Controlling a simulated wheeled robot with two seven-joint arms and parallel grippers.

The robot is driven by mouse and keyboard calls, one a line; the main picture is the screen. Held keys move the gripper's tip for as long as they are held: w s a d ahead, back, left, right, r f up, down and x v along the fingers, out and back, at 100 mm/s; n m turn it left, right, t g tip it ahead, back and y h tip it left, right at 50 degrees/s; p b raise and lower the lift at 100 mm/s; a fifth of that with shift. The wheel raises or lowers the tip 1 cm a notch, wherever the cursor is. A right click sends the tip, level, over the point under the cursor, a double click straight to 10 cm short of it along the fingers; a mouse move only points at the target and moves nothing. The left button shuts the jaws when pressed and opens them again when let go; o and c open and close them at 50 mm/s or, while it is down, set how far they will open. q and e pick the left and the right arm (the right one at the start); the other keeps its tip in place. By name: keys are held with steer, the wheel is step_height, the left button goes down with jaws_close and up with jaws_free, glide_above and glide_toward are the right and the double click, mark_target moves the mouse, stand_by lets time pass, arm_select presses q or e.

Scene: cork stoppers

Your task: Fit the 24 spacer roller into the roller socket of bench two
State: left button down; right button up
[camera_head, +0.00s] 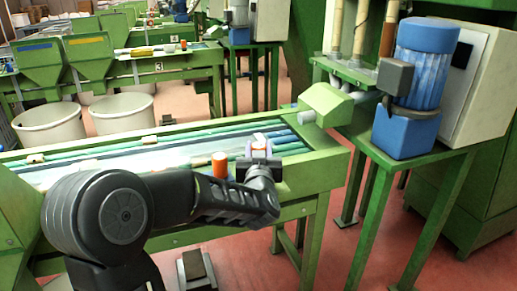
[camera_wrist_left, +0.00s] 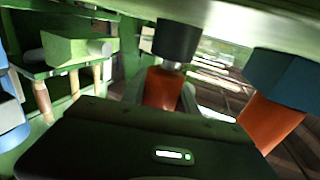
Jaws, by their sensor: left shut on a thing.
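My left gripper (camera_head: 259,155) is over the near green bench (camera_head: 322,168), shut on a small orange roller with a pale top (camera_head: 259,143). In the left wrist view the held roller (camera_wrist_left: 160,88) stands between the fingers, with a dark cylindrical part at its upper end. A second orange roller (camera_head: 220,165) stands upright just left of the gripper; in the left wrist view an orange piece with a dark blue end (camera_wrist_left: 272,110) shows at the right. No number is readable on the rollers or near bench. I cannot make out the roller socket. My right gripper is not in view.
Long green and grey rods (camera_head: 120,152) run along the near bench. A blue motor (camera_head: 420,75) on a green stand is at right. White tubs (camera_head: 122,112) stand behind the bench. A farther bench bears the number 3 (camera_head: 159,67).

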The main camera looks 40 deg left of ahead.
arm_select(q)
steer(key=shift+f+b, duration=0.4)
steer(key=shift+f, duration=0.1)
steer(key=c, duration=0.9)
jaws_free()
steer(key=v, duration=0.8)
steer(key=shift+w, duration=0.1)
